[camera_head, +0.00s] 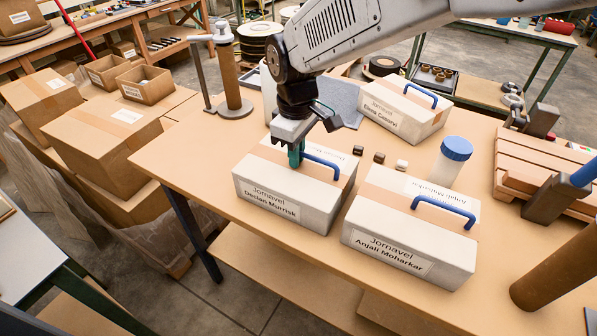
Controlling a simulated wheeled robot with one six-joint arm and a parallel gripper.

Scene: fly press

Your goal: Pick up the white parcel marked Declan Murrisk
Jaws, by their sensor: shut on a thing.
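The white parcel marked Declan Murrisk (280,208) stands on the wooden table near its front left edge. It has a tan band and a blue handle on top. My gripper (296,157) comes down from above onto the handle's left end and is shut on it. The parcel appears to rest on the table. My arm covers part of the parcel's top.
A similar parcel marked Anjali Moharkar (412,249) stands close on the right. A third parcel marked Elena (403,108) stands behind. A jar with a blue lid (450,163) and several small blocks (379,158) lie between them. A brown post (231,80) stands back left.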

